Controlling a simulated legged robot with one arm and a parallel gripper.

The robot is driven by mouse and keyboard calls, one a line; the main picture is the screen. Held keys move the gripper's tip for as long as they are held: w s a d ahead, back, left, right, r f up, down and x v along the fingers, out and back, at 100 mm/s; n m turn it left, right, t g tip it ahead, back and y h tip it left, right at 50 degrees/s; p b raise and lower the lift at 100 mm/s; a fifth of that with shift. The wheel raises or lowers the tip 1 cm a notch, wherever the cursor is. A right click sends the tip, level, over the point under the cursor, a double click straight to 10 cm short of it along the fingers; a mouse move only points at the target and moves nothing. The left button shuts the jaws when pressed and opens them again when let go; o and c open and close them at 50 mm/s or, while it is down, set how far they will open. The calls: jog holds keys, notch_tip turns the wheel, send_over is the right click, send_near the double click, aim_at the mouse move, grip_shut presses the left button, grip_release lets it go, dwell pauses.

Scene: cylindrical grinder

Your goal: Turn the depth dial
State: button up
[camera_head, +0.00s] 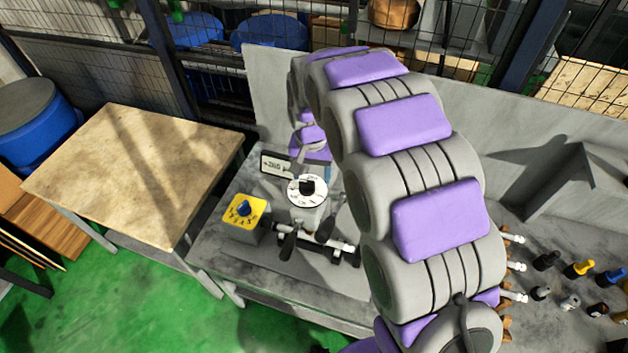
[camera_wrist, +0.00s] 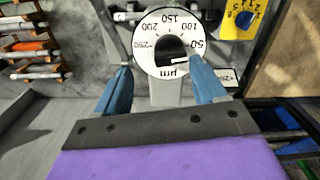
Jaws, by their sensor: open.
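The depth dial (camera_head: 307,189) is a round white disc with a black knob, on a grey post of the grinder on the workbench. In the wrist view the dial (camera_wrist: 150,47) shows numbers from 50 to 250 and "µm" around its dark knob (camera_wrist: 176,54). My gripper (camera_wrist: 163,82) is open, its two blue fingers pointing at the dial, one on each side of its lower half. The fingers look empty; whether they touch the dial I cannot tell. In the head view my arm arches over the bench and hides part of the grinder.
A yellow plate with a blue knob (camera_head: 245,208) stands left of the dial. A white sign (camera_head: 276,166) is behind it. Black-handled levers (camera_head: 288,243) and a bar are in front. Several small tools (camera_head: 579,269) stand at right. A wooden table (camera_head: 140,165) is at left.

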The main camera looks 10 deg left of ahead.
aim_at(306, 181)
jog(key=a+f, duration=0.1)
jog(key=f, duration=0.1)
jog(key=a+f, duration=0.2)
jog(key=shift+f, duration=0.1)
jog(key=shift+s+f, duration=0.1)
jog(key=shift+f, duration=0.15)
jog(key=shift+d+f, duration=0.2)
jog(key=shift+d, duration=0.65)
jog(key=shift+d+r, duration=0.1)
jog(key=shift+d, duration=0.4)
jog(key=shift+a, duration=0.9)
jog(key=c, duration=0.5)
jog(key=shift+c, duration=0.8)
jog(key=shift+d, duration=0.4)
jog(key=c, duration=0.4)
jog(key=shift+o, duration=0.2)
jog(key=shift+a, duration=0.15)
